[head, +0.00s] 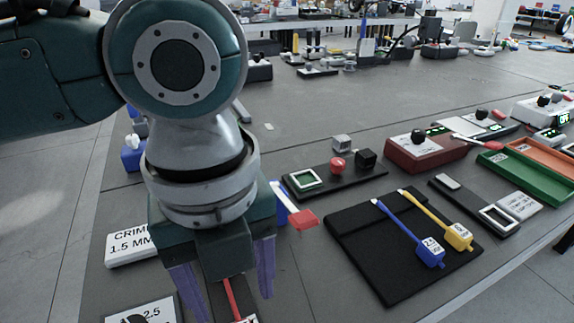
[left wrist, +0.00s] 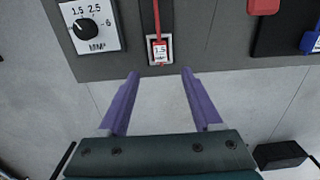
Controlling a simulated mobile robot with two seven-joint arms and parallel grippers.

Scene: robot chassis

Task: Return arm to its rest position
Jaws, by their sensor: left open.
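My left gripper (head: 222,280) comes in from the left in the head view and points down over the near left part of the table. In the left wrist view its two purple fingers (left wrist: 160,82) are apart with nothing between them. A red wire with a 1.5 tag (left wrist: 158,50) lies on the table just beyond the fingertips, apart from them. My left arm covers much of the table's left side in the head view. My right gripper is not in view.
A dial plate (left wrist: 88,27) lies left of the wire. A black mat (head: 385,275) with blue (head: 408,232) and yellow (head: 440,222) tagged wires lies to the right. A button panel (head: 340,180), red box (head: 425,153) and green tray (head: 525,178) stand beyond. The back table middle is fairly clear.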

